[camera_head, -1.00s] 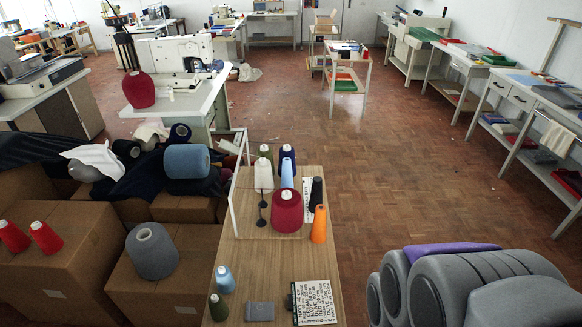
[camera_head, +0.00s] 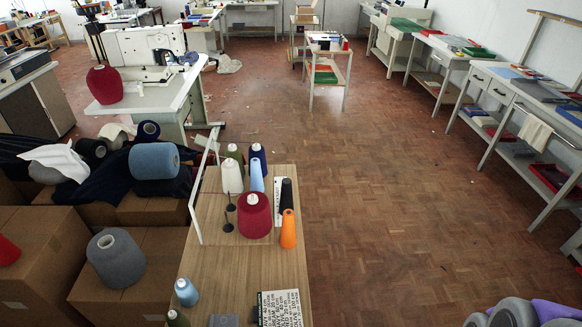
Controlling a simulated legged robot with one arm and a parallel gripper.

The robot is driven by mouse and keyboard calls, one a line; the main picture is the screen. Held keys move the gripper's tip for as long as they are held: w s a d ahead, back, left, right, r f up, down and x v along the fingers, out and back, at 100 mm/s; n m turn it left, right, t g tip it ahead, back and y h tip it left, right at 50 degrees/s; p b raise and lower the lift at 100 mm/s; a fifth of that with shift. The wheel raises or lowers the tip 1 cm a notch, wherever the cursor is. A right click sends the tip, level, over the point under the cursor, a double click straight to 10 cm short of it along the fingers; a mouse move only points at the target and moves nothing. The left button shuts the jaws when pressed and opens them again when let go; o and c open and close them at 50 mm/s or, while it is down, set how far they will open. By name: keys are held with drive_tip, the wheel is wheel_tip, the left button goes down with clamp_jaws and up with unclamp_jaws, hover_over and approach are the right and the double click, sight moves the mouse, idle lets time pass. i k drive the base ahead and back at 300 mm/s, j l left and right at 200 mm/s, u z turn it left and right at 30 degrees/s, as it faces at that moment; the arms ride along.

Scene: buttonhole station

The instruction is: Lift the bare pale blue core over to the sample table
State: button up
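Two pale blue pieces show. A slim pale blue cone (camera_head: 257,180) stands upright in the cluster of cones on the wooden table (camera_head: 225,270). A shorter pale blue cone (camera_head: 187,293) with a light top stands apart near that table's front left edge. I cannot tell for sure which is the bare core. No table carries a readable sample-table label; a small white table (camera_head: 345,58) with things on it stands farther back. My gripper is not in view.
Crimson (camera_head: 254,217), orange (camera_head: 288,230) and cream (camera_head: 232,177) cones crowd the wooden table, beside a thin white frame. Boxes (camera_head: 128,285) stand left. Benches (camera_head: 510,90) line the right. Grey and purple rounded shapes (camera_head: 515,315) fill the bottom right corner. The central floor is clear.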

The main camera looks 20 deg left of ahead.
sight(256, 179)
drive_tip(key=i+l, duration=0.55)
drive_tip(key=i+l+u, duration=0.1)
drive_tip(key=i+l, duration=0.45)
drive_tip(key=i+j+u, duration=0.1)
drive_tip(key=i+u, duration=0.4)
drive_tip(key=i+l+u, duration=0.1)
drive_tip(key=i+u, duration=0.4)
drive_tip(key=i+l+u, duration=0.35)
drive_tip(key=i+u, duration=0.15)
drive_tip(key=i+j+u, duration=0.1)
drive_tip(key=i+u, duration=0.5)
drive_tip(key=u, duration=0.15)
drive_tip(key=i+u, duration=0.4)
drive_tip(key=k+l, duration=0.05)
drive_tip(key=k, duration=0.05)
